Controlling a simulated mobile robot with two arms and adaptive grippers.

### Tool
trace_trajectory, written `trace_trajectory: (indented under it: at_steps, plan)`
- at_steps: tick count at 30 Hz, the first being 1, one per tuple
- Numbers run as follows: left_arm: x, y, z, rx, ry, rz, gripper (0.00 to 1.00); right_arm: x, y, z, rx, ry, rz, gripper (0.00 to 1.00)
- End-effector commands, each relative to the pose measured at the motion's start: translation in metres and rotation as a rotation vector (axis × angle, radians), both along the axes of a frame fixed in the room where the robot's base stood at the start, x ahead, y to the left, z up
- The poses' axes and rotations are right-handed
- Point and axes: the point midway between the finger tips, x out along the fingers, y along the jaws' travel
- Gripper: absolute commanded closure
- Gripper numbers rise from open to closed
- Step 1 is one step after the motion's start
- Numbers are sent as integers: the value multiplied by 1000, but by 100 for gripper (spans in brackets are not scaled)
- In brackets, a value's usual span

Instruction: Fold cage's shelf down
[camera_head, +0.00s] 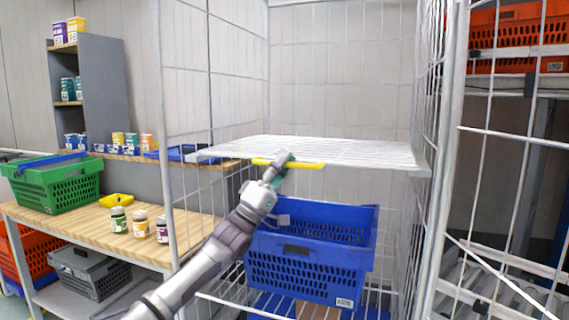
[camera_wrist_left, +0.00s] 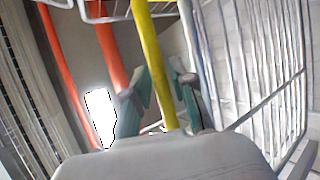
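The cage (camera_head: 163,120) is a tall white wire roll cage in the head view. Its wire shelf (camera_head: 350,152) lies about level across the middle, with a yellow handle (camera_head: 312,166) on its front edge. My left gripper (camera_head: 277,170) is at the handle, left of its middle. In the left wrist view the yellow bar (camera_wrist_left: 152,55) runs between the teal fingertips of my left gripper (camera_wrist_left: 162,85). The fingers stand apart, with a small gap on the bar's right side. Contact with the left finger is unclear. My right gripper is not in view.
A blue crate (camera_head: 305,275) sits low in the cage, below the shelf. A wooden bench (camera_head: 95,238) on the left holds a green basket (camera_head: 60,185) and several jars (camera_head: 140,225). Orange totes (camera_head: 520,30) stand on a rack at the right. Space above the shelf is clear.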

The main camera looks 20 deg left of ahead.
Motion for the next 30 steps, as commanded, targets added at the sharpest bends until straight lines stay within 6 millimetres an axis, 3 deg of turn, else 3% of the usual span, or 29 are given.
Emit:
trace_trajectory:
  at_steps: [7,21,30]
  plan:
    - [-6,5,-12,1,2,-1,75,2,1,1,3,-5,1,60]
    - [-50,46,-81,0,3,2,75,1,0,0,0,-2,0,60]
    - [-58,53,-92,0,0,0,75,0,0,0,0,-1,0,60]
